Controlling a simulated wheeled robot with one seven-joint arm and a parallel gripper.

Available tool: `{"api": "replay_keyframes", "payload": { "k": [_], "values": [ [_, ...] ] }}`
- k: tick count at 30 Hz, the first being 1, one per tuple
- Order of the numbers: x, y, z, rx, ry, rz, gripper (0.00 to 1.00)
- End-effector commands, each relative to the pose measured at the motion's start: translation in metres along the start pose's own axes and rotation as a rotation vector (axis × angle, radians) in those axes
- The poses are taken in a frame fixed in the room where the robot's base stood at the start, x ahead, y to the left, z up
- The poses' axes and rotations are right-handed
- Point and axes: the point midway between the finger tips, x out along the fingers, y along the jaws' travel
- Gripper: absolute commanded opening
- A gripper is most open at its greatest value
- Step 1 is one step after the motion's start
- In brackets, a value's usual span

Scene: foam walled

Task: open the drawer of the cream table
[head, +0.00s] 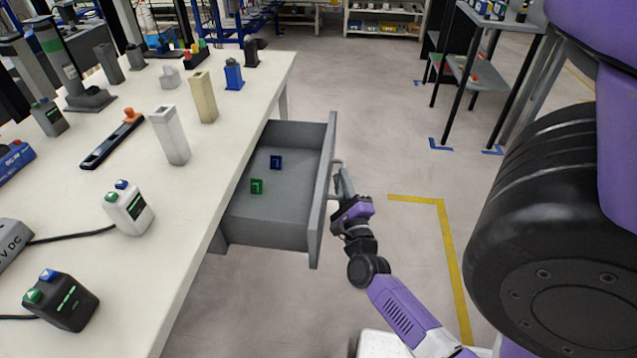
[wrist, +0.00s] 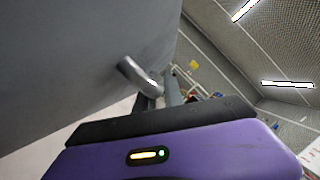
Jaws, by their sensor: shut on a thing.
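The cream table (head: 240,90) fills the left of the head view. Its grey drawer (head: 285,218) stands well out from under the right side of the table top. A small green block (head: 257,187) and a small blue block (head: 276,162) lie inside on the drawer floor. My gripper (head: 339,172) is at the outer side of the drawer front, shut on the drawer handle (head: 336,164). In the wrist view the handle (wrist: 138,76) is a short grey bar on the drawer front, and its far end runs between my fingers (wrist: 158,98).
Several holders, control boxes and tools stand on the table top, among them a white block (head: 169,135) and a beige block (head: 203,97). A dark-legged table (head: 475,75) stands at the back right. Floor beside the drawer is open, with yellow tape (head: 446,230).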

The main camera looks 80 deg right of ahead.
Motion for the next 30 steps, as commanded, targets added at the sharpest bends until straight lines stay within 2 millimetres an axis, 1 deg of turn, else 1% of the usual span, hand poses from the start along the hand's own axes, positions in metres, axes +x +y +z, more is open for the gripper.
{"api": "replay_keyframes", "payload": {
  "k": [1,7,12,21,22,23,30],
  "values": [
    [-0.004,-0.001,-0.007,-0.004,-0.001,0.005,0.0],
    [-0.01,-0.012,-0.021,-0.001,-0.001,0.004,0.0],
    [-0.011,-0.015,-0.024,0.0,-0.001,0.004,0.0],
    [-0.011,-0.016,-0.024,0.0,-0.001,0.005,0.0],
    [-0.011,-0.016,-0.024,0.0,-0.001,0.005,0.15],
    [-0.011,-0.016,-0.024,0.0,-0.001,0.005,0.2],
    [-0.011,-0.016,-0.024,0.0,0.0,0.002,0.22]
  ]
}}
